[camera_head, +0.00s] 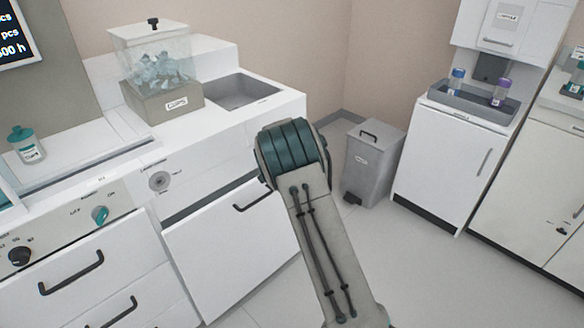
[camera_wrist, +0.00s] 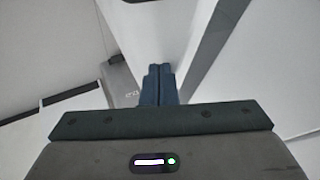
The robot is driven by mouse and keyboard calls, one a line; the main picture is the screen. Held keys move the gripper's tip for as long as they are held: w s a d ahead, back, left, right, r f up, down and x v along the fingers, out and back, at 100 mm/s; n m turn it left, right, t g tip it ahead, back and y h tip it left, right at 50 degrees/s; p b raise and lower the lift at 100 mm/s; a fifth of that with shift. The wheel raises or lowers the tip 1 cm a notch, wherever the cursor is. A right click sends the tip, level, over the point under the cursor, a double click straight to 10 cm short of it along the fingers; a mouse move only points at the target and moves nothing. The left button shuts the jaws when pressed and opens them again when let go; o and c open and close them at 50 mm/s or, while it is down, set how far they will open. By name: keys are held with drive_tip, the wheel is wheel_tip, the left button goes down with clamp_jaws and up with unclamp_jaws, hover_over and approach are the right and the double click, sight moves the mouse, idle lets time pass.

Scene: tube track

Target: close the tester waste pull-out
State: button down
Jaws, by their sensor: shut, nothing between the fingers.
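The tester waste pull-out appears to be the white front panel (camera_head: 235,250) with a black bar handle, under the counter in the head view. It stands out from the cabinet, with a dark gap above its top edge. My arm covers its right side. My gripper (camera_wrist: 160,72) shows in the wrist view with its dark blue fingers shut together and empty. In the head view the gripper is hidden behind my arm.
A grey lidded bin (camera_head: 373,168) stands on the floor near the wall; it also shows in the wrist view (camera_wrist: 121,84). A white cabinet (camera_head: 447,155) is at right.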

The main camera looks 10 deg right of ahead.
drive_tip(key=shift+w+a+r+p, duration=0.1)
drive_tip(key=shift+w+a+p, duration=0.25)
drive_tip(key=shift+w+a, duration=0.65)
drive_tip(key=shift+w, duration=0.15)
drive_tip(key=shift+r, duration=0.1)
